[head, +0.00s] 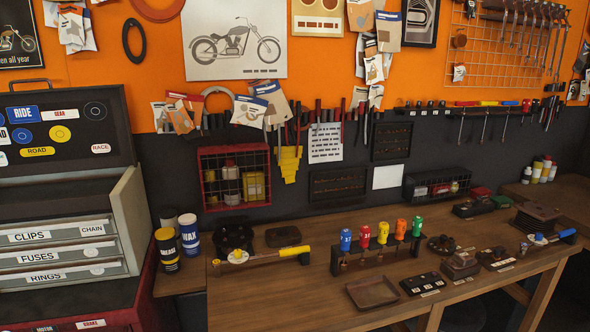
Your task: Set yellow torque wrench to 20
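The yellow torque wrench (285,253) lies at the left end of the wooden workbench (290,300). Its yellow grip points right, and a pale round dial or head part (238,257) is at its left end. The number it is set to is too small to read. A second wrench with a blue grip (552,238) lies at the right end of the bench. Neither of my grippers is in view.
A rack of coloured-handled tools (382,257) stands right of the yellow wrench. An empty brown tray (372,292) and a small dark box (422,283) sit near the front edge. Labelled drawers (60,257) and cans (167,250) are at the left.

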